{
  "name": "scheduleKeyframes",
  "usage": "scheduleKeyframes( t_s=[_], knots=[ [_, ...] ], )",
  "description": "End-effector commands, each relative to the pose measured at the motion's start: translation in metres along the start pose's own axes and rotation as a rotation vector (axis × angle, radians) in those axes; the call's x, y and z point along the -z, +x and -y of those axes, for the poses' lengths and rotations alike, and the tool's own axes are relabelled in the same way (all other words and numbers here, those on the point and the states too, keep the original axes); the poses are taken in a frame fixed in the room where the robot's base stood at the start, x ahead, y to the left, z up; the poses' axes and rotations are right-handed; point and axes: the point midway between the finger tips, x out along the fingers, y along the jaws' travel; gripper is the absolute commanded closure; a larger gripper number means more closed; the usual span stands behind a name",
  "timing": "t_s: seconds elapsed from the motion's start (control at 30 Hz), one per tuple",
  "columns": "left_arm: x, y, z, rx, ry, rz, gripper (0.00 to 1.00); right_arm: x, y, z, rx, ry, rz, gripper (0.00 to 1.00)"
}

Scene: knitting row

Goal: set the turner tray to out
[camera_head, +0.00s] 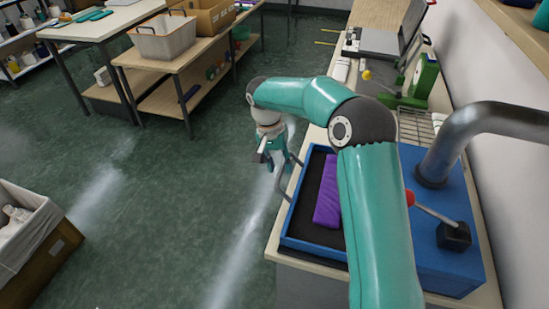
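The turner tray (301,213) is a blue-rimmed tray with a dark inside, at the left edge of the bench by the blue turner body (455,225). A folded purple piece (328,200) lies in it. A grey bar handle (283,186) stands off the tray's left side. My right arm reaches over the tray and hides part of it. My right gripper (266,155) hangs beside the bench, close to the handle's upper end; whether they touch and how far its fingers are apart is unclear. My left gripper is not in view.
A lever with a red knob (409,197) and a thick grey pipe (485,130) rise from the turner. A wire rack (415,128) and a green machine (423,78) stand farther along the bench. Open floor (150,190) lies to the left.

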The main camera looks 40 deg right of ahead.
Motion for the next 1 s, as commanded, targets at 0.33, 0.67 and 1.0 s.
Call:
scheduleKeyframes(
  t_s=[0.33,0.67,1.0],
  knots=[
    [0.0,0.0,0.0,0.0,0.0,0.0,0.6,0.001,-0.049,0.001,0.005,0.001,-0.005,0.61],
    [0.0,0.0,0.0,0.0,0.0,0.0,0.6,0.0,-0.106,0.001,0.003,0.001,-0.003,0.61],
    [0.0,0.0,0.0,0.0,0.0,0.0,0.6,0.0,-0.118,-0.001,0.002,0.0,-0.002,0.61]
  ],
)
